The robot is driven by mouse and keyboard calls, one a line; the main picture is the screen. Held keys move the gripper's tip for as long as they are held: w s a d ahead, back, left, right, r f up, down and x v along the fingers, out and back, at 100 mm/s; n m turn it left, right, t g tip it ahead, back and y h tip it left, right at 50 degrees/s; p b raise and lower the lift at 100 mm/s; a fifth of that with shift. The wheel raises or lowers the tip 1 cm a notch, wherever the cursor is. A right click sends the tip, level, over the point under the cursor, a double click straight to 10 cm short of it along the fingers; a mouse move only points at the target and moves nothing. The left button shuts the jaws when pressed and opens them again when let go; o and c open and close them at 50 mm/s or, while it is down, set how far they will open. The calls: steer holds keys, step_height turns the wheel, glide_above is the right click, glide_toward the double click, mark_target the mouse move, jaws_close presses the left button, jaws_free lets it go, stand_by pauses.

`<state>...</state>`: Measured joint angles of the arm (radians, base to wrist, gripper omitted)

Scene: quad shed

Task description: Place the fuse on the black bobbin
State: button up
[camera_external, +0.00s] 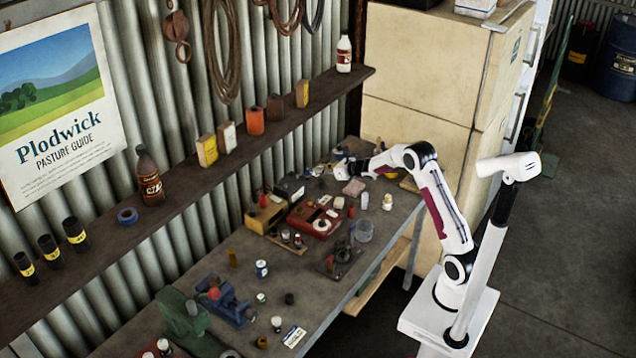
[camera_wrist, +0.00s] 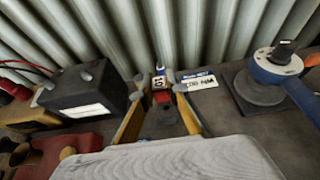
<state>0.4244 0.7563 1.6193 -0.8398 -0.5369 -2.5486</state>
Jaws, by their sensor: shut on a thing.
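My gripper (camera_external: 342,170) is low over the far end of the bench, near the corrugated wall. In the wrist view its two fingertips (camera_wrist: 159,87) close on a small red and white piece marked 10, which looks like the fuse (camera_wrist: 160,96). The fuse is too small to make out in the external view. A dark, roundish piece (camera_wrist: 161,121) shows between the fingers, below the fuse in the picture. I cannot tell whether it is the black bobbin, or whether the fuse touches anything.
A black box (camera_wrist: 88,91) stands left of the fingers, and a blue tool on a dark base (camera_wrist: 262,86) stands to the right. A white label card (camera_wrist: 197,82) lies behind the fingers. Several small items clutter the bench (camera_external: 330,275); the shelf (camera_external: 240,150) runs above it.

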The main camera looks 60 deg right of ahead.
mark_target(321, 180)
steer(key=shift+f, duration=1.85)
steer(key=shift+f, duration=0.15)
steer(key=o, duration=0.8)
steer(key=shift+r, duration=0.2)
steer(key=shift+s+r, duration=0.3)
steer(key=shift+s, duration=0.35)
steer(key=shift+v, duration=5.25)
steer(key=shift+r, duration=0.1)
